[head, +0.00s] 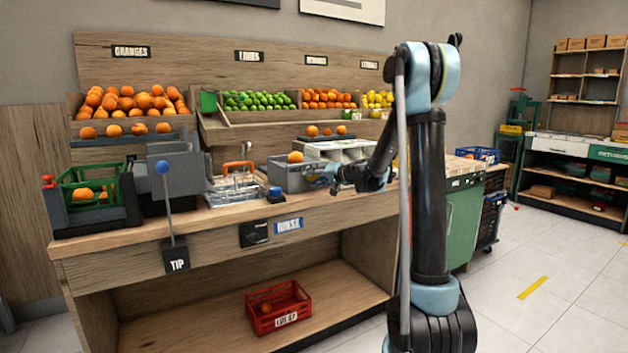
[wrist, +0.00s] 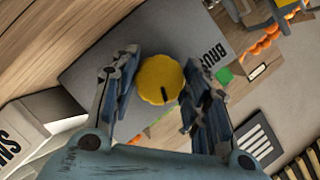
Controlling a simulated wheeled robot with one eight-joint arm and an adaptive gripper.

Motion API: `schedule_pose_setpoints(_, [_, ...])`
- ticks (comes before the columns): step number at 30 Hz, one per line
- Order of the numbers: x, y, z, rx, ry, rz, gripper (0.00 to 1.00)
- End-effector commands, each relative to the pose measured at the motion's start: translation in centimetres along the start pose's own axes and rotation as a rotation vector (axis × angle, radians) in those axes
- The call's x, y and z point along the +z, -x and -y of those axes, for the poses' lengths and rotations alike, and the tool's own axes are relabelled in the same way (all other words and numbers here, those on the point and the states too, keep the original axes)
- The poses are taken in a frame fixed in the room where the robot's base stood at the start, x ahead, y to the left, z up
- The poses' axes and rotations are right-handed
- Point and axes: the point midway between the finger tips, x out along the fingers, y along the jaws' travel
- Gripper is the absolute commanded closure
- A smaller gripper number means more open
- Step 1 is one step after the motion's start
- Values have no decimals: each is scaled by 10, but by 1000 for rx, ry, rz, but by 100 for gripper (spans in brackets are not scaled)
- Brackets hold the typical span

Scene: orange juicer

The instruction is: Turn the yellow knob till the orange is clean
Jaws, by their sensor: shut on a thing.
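The round yellow knob (wrist: 158,80), with a dark mark on its rim, is on a grey box labelled "BRUS…" (wrist: 100,62) in the wrist view. My gripper (wrist: 161,64) is shut on the knob, one finger on each side. An orange (head: 295,157) sits in the top of that box. Its lower part is hidden, and I cannot tell how clean it is.
A green crate (head: 92,183) stands far left. A red crate (head: 279,308) is on the lower shelf.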

Motion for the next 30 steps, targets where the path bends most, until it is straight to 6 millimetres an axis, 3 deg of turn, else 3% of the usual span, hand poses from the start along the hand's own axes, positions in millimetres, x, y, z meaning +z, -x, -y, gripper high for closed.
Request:
schedule_pose_setpoints(12, [-2,1,-4,-61,-161,-6,82])
schedule_pose_setpoints(28, [-2,1,-4,-69,-180,-6,82])
schedule_pose_setpoints(29, [-2,1,-4,-69,-179,-6,51])
schedule_pose_setpoints(30, [-2,1,-4,-69,-179,-6,42])
